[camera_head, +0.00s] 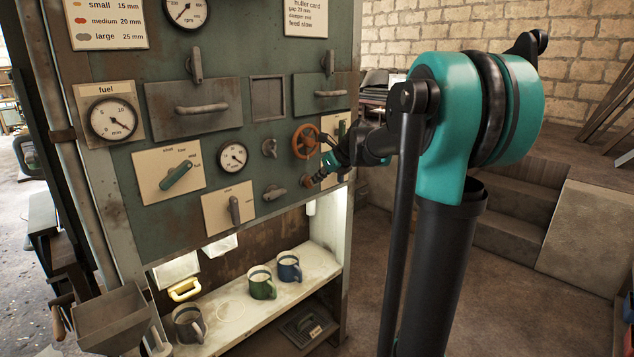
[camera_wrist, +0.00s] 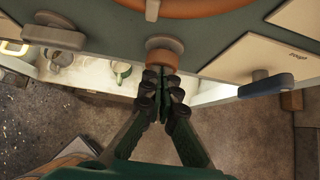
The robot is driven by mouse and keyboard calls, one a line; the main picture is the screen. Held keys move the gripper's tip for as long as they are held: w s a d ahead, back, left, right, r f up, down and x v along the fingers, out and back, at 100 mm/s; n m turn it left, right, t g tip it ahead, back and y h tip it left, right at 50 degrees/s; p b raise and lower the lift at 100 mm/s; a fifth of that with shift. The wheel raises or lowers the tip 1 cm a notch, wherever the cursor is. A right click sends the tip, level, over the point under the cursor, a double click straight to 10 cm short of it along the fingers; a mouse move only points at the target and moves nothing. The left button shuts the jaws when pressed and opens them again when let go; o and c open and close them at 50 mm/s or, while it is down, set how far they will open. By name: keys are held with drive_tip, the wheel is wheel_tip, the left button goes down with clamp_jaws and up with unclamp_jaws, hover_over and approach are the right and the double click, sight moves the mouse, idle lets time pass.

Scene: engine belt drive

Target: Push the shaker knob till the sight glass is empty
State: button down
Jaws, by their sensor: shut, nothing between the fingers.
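The knob straight ahead of my gripper, seemingly the shaker knob, is a round grey-and-orange-brown knob (camera_wrist: 163,55) on the green panel. In the head view it is a small brown knob (camera_head: 307,181) low on the panel, below the orange handwheel. My gripper (camera_wrist: 162,92) is shut and empty, its fingertips pointing at the knob's face. They are touching it or very close; I cannot tell which. In the head view my gripper (camera_head: 319,176) comes in from the right. A dark framed recess (camera_head: 268,98) between two hatches may be the sight glass; its contents are unclear.
The orange handwheel (camera_head: 305,141) is just above my gripper. A blue-handled lever (camera_wrist: 265,84) sits to the right in the wrist view. Below the panel, a lit shelf (camera_head: 325,262) holds a green mug (camera_head: 262,284) and a blue mug (camera_head: 289,268).

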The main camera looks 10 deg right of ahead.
drive_tip(key=v, duration=1.1)
drive_tip(key=shift+s+d, duration=0.2)
